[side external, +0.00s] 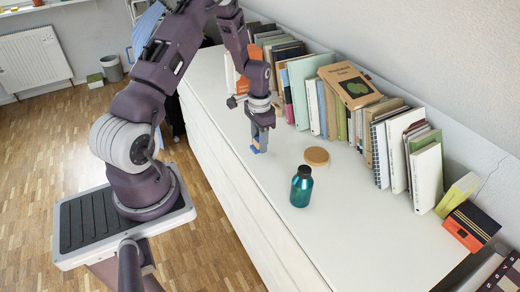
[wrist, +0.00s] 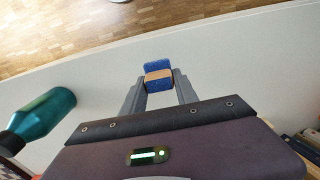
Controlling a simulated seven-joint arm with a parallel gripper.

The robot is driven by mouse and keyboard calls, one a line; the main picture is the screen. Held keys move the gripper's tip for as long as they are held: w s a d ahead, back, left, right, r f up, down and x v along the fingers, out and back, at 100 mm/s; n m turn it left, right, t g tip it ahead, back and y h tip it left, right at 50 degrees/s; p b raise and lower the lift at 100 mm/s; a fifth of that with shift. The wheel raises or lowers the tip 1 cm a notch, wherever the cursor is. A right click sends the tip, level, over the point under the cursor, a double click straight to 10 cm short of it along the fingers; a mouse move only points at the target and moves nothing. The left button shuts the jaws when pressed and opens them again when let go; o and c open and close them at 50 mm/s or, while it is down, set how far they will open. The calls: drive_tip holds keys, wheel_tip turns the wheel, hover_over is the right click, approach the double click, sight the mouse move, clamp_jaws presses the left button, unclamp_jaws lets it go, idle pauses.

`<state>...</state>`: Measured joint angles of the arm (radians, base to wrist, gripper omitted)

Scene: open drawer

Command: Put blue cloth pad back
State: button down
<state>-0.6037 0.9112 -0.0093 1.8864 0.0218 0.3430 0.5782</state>
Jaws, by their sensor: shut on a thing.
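My gripper (side external: 261,143) points down over the white cabinet top, its fingers shut on the blue cloth pad (side external: 256,150). In the wrist view the pad (wrist: 157,69) is a small blue block with a tan band across it, held between the two grey fingertips (wrist: 158,85). The pad is at or just above the cabinet top; I cannot tell if it touches.
A teal bottle (side external: 301,187) stands in front of a round wooden disc (side external: 316,156), to the right of my gripper. A row of books (side external: 325,105) lines the wall. The white top (side external: 365,225) is clear toward the front right.

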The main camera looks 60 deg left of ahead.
drive_tip(key=shift+f, duration=1.5)
drive_tip(key=shift+f, duration=0.15)
drive_tip(key=c, duration=0.9)
unclamp_jaws()
drive_tip(key=shift+c, duration=0.2)
